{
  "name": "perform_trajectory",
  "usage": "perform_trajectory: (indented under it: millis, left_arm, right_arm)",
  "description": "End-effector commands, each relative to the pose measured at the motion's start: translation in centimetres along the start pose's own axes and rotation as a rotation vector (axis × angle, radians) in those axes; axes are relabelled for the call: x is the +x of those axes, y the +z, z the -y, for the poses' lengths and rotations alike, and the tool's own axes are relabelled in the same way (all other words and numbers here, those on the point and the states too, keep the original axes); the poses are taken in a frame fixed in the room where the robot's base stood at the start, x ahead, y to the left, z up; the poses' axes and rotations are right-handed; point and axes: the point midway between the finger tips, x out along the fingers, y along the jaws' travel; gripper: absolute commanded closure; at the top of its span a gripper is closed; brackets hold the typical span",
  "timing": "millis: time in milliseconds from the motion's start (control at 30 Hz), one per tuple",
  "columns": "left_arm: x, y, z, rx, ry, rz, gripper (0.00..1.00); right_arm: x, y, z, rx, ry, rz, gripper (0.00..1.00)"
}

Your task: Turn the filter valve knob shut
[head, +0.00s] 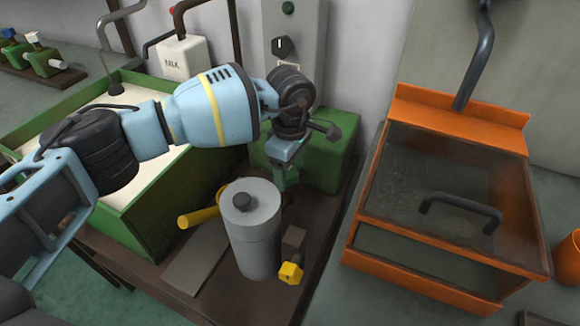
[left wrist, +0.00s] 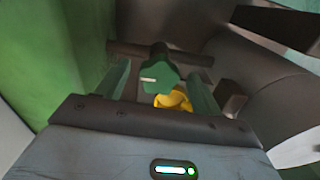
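A green knob (left wrist: 157,72) with a white mark shows in the left wrist view, between and slightly beyond my left gripper's fingers (left wrist: 162,78). The fingers stand apart, with a gap on each side of the knob; I see no contact. In the head view my left gripper (head: 283,172) points down behind the grey filter canister (head: 254,240), in front of the green machine housing (head: 325,155). The green knob cannot be made out there, hidden by the gripper and canister. My right gripper is not in view.
A yellow handle (head: 198,217) and a yellow hexagonal fitting (head: 290,272) sit beside the canister. A green-walled tank (head: 150,215) stands left, an orange framed box with a clear lid (head: 440,265) right. A grey control panel (head: 296,50) rises behind.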

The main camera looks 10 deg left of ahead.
Motion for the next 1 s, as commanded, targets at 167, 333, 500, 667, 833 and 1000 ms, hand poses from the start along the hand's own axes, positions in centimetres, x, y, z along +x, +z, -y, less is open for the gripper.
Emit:
perform_trajectory:
  millis: [167, 333, 500, 667, 833, 1000]
  left_arm:
    - [0.0, 0.0, 0.0, -0.001, 0.000, 0.000, 0.33]
    - [-0.4, 0.0, 0.0, -0.001, 0.001, 0.000, 0.33]
    - [-2.6, 0.0, -0.1, -0.001, 0.004, 0.000, 0.33]
    - [-5.2, 0.0, 0.0, -0.001, 0.002, -0.001, 0.33]
    - [-7.1, 0.0, 0.0, -0.001, 0.001, 0.000, 0.33]
    - [-7.8, 0.0, 0.0, -0.001, 0.001, 0.000, 0.33]
  right_arm:
    - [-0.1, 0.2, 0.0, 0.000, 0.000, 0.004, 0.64]
    - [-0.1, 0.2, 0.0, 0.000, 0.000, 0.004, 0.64]
    - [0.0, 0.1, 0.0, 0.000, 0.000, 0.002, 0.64]
    - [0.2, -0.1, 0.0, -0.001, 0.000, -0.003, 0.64]
    - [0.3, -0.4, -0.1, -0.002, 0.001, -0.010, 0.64]
    - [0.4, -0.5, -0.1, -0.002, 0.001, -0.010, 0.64]
